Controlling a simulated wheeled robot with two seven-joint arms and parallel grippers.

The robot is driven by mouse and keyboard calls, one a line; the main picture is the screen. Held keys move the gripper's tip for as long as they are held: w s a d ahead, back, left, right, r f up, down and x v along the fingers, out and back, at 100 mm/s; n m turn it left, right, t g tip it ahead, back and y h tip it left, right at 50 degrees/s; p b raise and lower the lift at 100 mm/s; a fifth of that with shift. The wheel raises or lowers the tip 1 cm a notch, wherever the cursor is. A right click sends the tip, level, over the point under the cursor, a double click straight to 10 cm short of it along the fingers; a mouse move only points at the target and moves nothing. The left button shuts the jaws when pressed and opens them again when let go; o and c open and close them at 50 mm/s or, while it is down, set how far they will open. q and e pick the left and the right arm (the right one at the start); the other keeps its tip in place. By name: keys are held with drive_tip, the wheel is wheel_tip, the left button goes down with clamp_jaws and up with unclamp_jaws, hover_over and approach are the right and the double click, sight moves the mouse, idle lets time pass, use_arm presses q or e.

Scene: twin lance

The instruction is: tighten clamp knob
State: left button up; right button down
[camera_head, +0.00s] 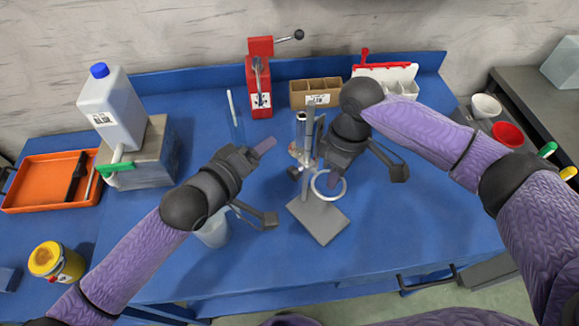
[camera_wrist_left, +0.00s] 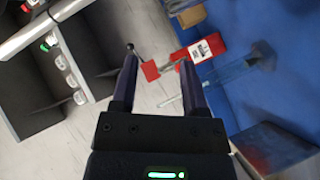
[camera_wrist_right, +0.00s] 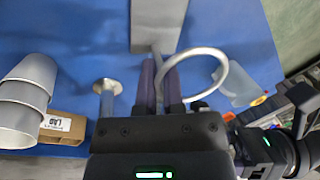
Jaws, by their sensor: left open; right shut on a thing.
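The ring stand shows a grey base plate (camera_head: 322,224), an upright rod (camera_head: 308,135) and a metal ring (camera_head: 343,192). My right gripper (camera_head: 334,180) reaches down beside the rod, close to the ring.
A translucent beaker (camera_head: 212,232) stands below my left wrist. A red press (camera_head: 260,85), a cardboard divider box (camera_head: 314,92) and a glass cylinder (camera_head: 236,118) stand behind. A white jug (camera_head: 112,110) and an orange tray (camera_head: 45,182) are left. The front right table is clear.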

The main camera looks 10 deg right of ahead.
use_arm(q)
drive_tip(key=s+a+f+n+g, duration=0.25)
drive_tip(key=s+f+n, duration=0.2)
drive_tip(key=n, duration=0.55)
drive_tip(key=n+t+h, duration=0.1)
drive_tip(key=n+h, duration=0.4)
drive_tip(key=n, duration=0.6)
approach(291, 176)
drive_tip(key=x, duration=1)
drive_tip(key=shift+f, duration=0.1)
drive_tip(key=shift+a, duration=0.1)
clamp_jaws()
